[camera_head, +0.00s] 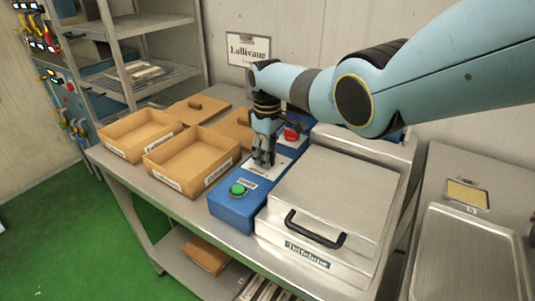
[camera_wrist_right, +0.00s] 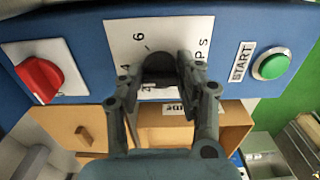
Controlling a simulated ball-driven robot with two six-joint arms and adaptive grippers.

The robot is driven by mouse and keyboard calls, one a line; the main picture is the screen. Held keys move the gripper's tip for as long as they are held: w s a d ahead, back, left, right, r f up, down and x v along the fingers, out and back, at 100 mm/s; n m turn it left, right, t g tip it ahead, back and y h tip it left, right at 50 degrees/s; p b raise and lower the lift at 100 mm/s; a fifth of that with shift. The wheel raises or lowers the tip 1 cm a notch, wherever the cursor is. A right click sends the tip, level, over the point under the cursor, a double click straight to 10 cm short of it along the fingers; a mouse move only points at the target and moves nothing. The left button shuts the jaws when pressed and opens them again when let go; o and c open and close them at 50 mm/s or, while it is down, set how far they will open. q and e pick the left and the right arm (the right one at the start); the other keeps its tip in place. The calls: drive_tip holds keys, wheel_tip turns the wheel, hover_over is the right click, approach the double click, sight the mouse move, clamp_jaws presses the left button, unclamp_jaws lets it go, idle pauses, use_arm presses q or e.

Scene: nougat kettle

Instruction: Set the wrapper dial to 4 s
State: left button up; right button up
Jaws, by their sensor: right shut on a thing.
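The wrapper's blue control box (camera_head: 232,207) stands on the metal table, left of the wrapper's lidded body (camera_head: 335,195). My right gripper (camera_head: 263,160) reaches down onto the box's top panel and hides the dial in the head view. In the right wrist view, the dark round dial knob (camera_wrist_right: 158,67) sits between the fingertips of my right gripper (camera_wrist_right: 160,75), which is shut on it. The white dial plate (camera_wrist_right: 120,38) shows a 6 and a 4 near the knob; other marks are hidden by the fingers. I cannot make out the knob's pointer. My left gripper is not in view.
The green START button (camera_head: 238,189) is on the box's near end; a red switch (camera_head: 291,133) is at its far end. Open cardboard boxes (camera_head: 190,160) stand left of the box. A black lid handle (camera_head: 314,232) faces front. A metal tray (camera_head: 468,255) lies right.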

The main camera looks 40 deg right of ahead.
drive_tip(key=o, duration=1.2)
drive_tip(key=shift+c, duration=0.2)
wheel_tip(320, 180, up, 12)
drive_tip(key=shift+a, duration=0.1)
